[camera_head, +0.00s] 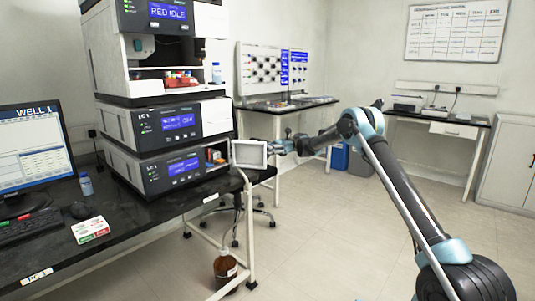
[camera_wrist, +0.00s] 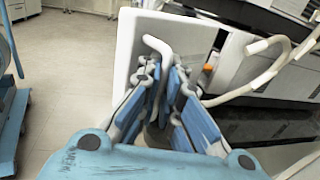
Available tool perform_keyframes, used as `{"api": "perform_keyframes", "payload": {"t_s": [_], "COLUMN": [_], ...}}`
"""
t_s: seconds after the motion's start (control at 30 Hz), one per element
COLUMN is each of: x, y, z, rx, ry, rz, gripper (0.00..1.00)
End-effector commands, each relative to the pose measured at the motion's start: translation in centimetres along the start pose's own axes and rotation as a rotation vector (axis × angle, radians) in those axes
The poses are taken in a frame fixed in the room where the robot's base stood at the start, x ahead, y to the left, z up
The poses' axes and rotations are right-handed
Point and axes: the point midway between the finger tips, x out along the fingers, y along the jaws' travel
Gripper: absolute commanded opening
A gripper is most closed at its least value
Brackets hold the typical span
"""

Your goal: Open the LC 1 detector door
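The detector door (camera_head: 249,153) is a white-framed panel with a grey face. It stands swung out at the right side of the lower module (camera_head: 165,172) of the LC 1 stack, and the module's compartment (camera_head: 215,157) shows open beside it. In the wrist view the door (camera_wrist: 128,60) is a pale panel behind the fingers, with a bent white handle (camera_wrist: 158,46). My gripper (camera_head: 283,147) is at the door's right side. In the wrist view its fingers (camera_wrist: 165,80) are close together around the handle and appear shut on it; the exact contact is partly hidden.
Pale tubing (camera_wrist: 262,80) and an orange part (camera_wrist: 288,56) lie right of the fingers. The black bench (camera_head: 130,225) holds a monitor (camera_head: 35,150) and a small bottle (camera_head: 86,185). A chair (camera_head: 240,205) is under the door area. Floor at right is open.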

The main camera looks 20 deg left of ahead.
Motion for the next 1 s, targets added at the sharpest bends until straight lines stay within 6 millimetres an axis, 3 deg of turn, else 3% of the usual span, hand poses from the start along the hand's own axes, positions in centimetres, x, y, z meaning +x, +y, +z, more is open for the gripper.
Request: {"api": "perform_keyframes", "payload": {"t_s": [0.03, 0.37, 0.5, 0.83, 1.0], "x": [-0.8, -0.7, -0.6, 0.1, 0.2], "y": [0.3, 0.2, 0.2, -0.1, -0.1], "z": [-0.4, -0.5, -0.4, 0.0, 1.4], "rx": [0.004, 0.004, 0.003, 0.001, 0.001], "ry": [0.006, 0.006, 0.005, 0.003, 0.002], "rz": [-0.002, 0.001, 0.001, 0.006, 0.006], "gripper": [0.00, 0.00, 0.27, 0.27, 0.27]}}
